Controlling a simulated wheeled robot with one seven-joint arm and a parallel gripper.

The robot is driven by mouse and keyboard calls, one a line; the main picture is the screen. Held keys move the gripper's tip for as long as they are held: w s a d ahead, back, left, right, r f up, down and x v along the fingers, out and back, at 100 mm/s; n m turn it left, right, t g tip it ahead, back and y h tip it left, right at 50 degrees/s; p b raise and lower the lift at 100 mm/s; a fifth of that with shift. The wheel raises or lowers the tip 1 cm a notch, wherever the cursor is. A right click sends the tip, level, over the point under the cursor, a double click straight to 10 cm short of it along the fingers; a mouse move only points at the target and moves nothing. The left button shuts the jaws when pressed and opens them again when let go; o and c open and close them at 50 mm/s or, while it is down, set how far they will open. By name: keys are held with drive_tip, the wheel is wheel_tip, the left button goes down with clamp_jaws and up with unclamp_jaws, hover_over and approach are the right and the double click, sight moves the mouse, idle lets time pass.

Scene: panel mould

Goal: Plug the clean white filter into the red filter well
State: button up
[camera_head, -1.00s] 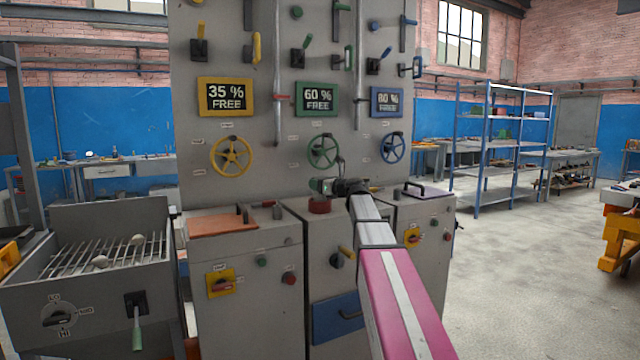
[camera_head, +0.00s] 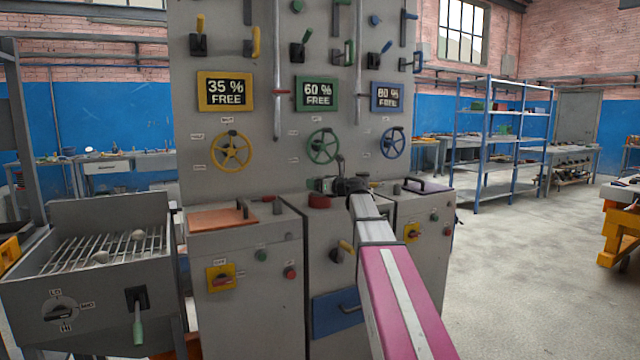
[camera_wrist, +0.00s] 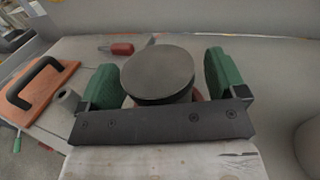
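In the wrist view my gripper (camera_wrist: 160,85) has its two green fingers standing apart on either side of a round piece with a flat dark top (camera_wrist: 158,72). A little pale side shows under its rim, so it may be the filter, but I cannot tell whether it is clean. A narrow gap shows at the right finger. A bit of red (camera_wrist: 197,96) shows beneath, partly hidden. In the head view my gripper (camera_head: 325,185) is over the middle cabinet, just above a red round part (camera_head: 319,201), which may be the red well. The round piece cannot be made out there.
An orange lid with a black handle (camera_head: 222,218) lies on the left cabinet. The wrist view shows a red-handled item (camera_wrist: 122,48) and a small grey cylinder (camera_wrist: 67,101). A grill with pale lumps (camera_head: 108,248) stands left. The tall grey panel (camera_head: 265,160) rises behind the cabinets.

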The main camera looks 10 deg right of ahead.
drive_tip(key=v, duration=1.1)
